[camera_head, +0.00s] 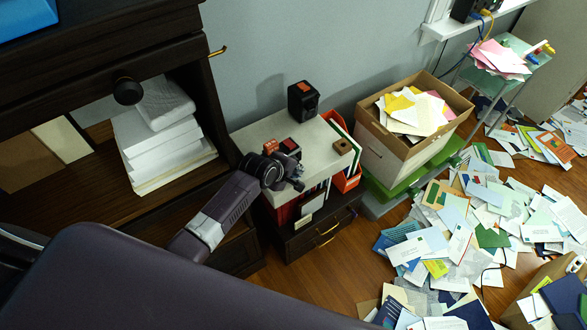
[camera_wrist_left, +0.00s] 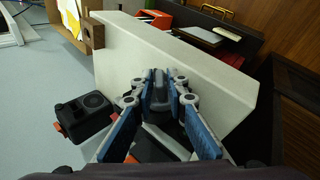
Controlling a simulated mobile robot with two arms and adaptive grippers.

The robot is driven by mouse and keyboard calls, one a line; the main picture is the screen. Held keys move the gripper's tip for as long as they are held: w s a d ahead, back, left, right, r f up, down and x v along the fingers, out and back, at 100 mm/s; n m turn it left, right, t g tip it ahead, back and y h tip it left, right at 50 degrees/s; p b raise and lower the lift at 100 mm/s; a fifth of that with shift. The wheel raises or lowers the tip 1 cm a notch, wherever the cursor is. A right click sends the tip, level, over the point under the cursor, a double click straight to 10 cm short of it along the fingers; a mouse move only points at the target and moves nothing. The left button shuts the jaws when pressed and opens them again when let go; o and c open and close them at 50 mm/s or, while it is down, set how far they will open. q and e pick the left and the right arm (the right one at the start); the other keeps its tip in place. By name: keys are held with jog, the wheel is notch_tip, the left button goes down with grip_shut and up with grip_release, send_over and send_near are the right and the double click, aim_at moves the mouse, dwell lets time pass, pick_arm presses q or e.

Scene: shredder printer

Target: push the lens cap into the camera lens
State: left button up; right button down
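My left gripper (camera_head: 290,172) is over the front part of the light top of a small cabinet (camera_head: 258,132). In the left wrist view its blue fingers (camera_wrist_left: 159,82) are a short gap apart, with a dark grey thing (camera_wrist_left: 158,98) between them. I cannot tell whether they touch it, or whether it is the lens cap. Dark, white and orange-red parts lie under the fingers, mostly hidden. A black device (camera_head: 303,102) with orange-red marks stands at the cabinet's back edge. My right gripper is not in view.
A small brown block (camera_head: 343,146) sits at the top's right edge. Red and white folders (camera_head: 347,182) stand beside the cabinet. A box of papers (camera_head: 390,150) is to the right. A dark shelf unit (camera_head: 228,150) rises at left. Papers cover the floor at right.

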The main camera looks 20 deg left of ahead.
pick_arm(q)
grip_shut()
jog(key=shift+d+r, duration=0.1)
